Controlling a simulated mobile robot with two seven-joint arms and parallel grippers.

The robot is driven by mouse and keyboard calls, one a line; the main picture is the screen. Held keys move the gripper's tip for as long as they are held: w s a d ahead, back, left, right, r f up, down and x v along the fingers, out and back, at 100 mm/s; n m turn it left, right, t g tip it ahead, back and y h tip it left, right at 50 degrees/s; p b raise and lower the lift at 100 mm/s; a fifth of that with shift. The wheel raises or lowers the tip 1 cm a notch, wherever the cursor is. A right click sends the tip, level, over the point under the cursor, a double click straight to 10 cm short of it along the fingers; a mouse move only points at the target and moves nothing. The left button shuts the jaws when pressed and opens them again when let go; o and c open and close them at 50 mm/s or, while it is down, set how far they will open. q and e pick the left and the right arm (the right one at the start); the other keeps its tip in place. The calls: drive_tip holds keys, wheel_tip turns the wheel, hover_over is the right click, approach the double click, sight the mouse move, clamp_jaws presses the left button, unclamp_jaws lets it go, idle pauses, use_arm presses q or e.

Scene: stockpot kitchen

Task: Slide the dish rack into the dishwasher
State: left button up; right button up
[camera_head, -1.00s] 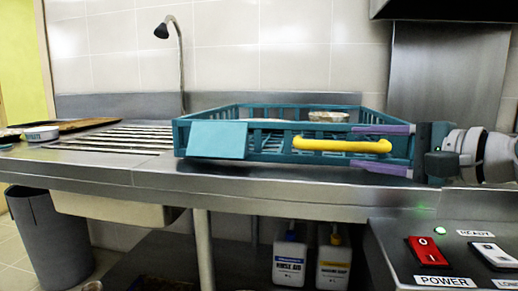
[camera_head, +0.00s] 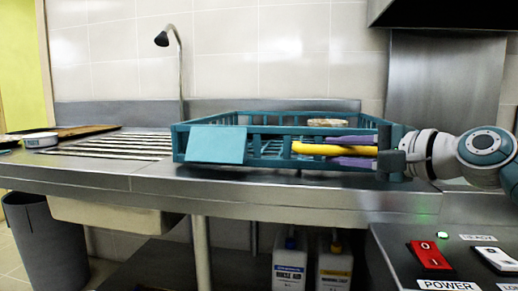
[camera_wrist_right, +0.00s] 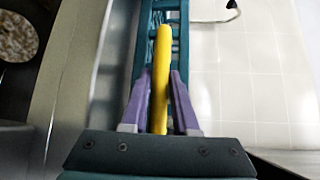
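The teal dish rack (camera_head: 280,119) sits on the steel counter, with a light teal panel (camera_head: 216,144) at its front left. A yellow handle bar (camera_head: 312,149) runs along its front side; it also shows in the right wrist view (camera_wrist_right: 161,60). My right gripper (camera_head: 350,151) reaches in from the right, its purple fingers above and below the handle's right part. In the right wrist view its fingers (camera_wrist_right: 160,90) lie close against both sides of the bar, shut on it. My left gripper is not in view. No dishwasher opening can be made out.
A pale bowl-like item (camera_head: 326,122) shows in the rack. Left of it are a ribbed drain area (camera_head: 112,144) and a small white tub (camera_head: 40,140). A tap (camera_head: 181,70) stands behind. A panel with a red power switch (camera_head: 430,255) is at lower right.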

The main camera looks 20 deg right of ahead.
clamp_jaws()
idle(1.0)
